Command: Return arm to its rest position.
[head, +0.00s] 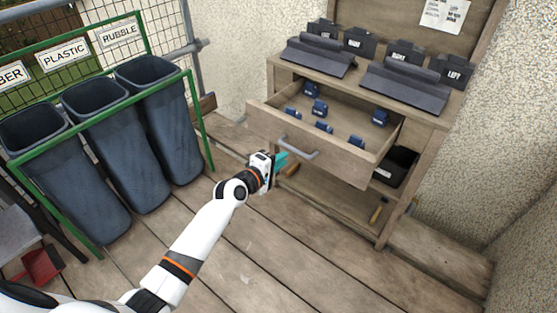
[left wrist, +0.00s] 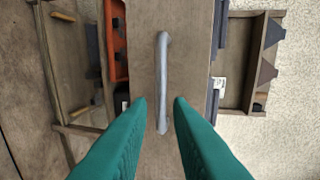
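My left arm (head: 197,243) reaches from the lower left toward the wooden workbench, with its white and black links stretched out. My left gripper (head: 281,160) has teal fingers and sits just left of the drawer handle (head: 299,149). In the left wrist view the fingers (left wrist: 159,104) are apart with nothing gripped. The lower end of the grey handle (left wrist: 163,75) appears between the fingertips there, but I cannot tell how far beyond them it lies. The drawer (head: 267,119) is pulled open and holds several small blue items. My right gripper is in neither view.
Dark roof tiles (head: 405,85) and labelled dark blocks (head: 359,41) stand on the bench top. Three blue bins (head: 158,115) in a green frame stand left. The plank floor between is mostly clear.

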